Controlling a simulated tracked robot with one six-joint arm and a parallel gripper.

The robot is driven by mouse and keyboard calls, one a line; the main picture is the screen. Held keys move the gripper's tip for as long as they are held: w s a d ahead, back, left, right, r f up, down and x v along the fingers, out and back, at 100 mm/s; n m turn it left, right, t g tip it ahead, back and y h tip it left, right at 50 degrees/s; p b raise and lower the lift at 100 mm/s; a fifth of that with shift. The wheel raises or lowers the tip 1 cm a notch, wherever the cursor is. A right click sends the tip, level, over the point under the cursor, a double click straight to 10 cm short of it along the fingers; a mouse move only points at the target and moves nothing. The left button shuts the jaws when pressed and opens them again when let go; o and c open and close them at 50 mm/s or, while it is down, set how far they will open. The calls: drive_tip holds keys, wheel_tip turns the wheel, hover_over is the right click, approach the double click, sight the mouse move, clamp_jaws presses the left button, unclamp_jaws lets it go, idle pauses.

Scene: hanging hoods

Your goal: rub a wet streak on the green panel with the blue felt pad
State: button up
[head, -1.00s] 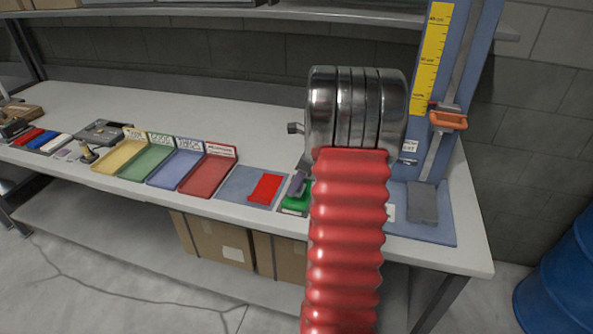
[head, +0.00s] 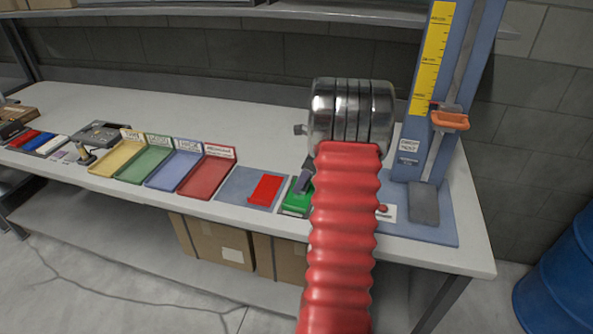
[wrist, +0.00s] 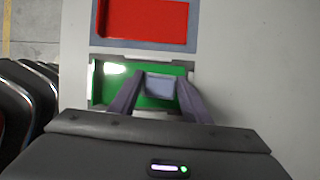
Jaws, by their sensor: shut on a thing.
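The green panel (head: 298,200) lies on the bench just left of my red bellows arm, which hides part of its surroundings. In the wrist view the green panel (wrist: 122,92) has a bright white glossy patch near its upper left; I cannot tell whether this is wet or a reflection. My gripper (wrist: 160,78) is over the panel, shut on a small grey-blue pad (wrist: 161,90) between its two fingertips. I cannot tell whether the pad touches the panel. In the head view a finger of my gripper (head: 305,182) shows at the panel's right side; the pad is hidden there.
A red panel (head: 266,189) on a blue-grey mat lies left of the green one. Yellow, green, blue and red trays (head: 207,176) stand farther left. A blue upright stand (head: 455,90) with a yellow scale and orange handle rises at right.

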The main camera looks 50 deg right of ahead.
drive_tip(key=shift+w+d, duration=0.3)
drive_tip(key=shift+d, duration=0.65)
drive_tip(key=shift+w+a, duration=0.1)
drive_tip(key=shift+a, duration=0.05)
drive_tip(key=shift+s+a, duration=0.45)
drive_tip(key=shift+a, duration=0.5)
drive_tip(key=shift+s+a, duration=0.45)
drive_tip(key=shift+a, duration=0.55)
drive_tip(key=shift+s+a, duration=0.45)
drive_tip(key=shift+a, duration=0.5)
drive_tip(key=shift+s+a+r, duration=0.1)
drive_tip(key=shift+s+a, duration=0.15)
drive_tip(key=shift+a, duration=0.25)
wheel_tip(320, 180, up, 8)
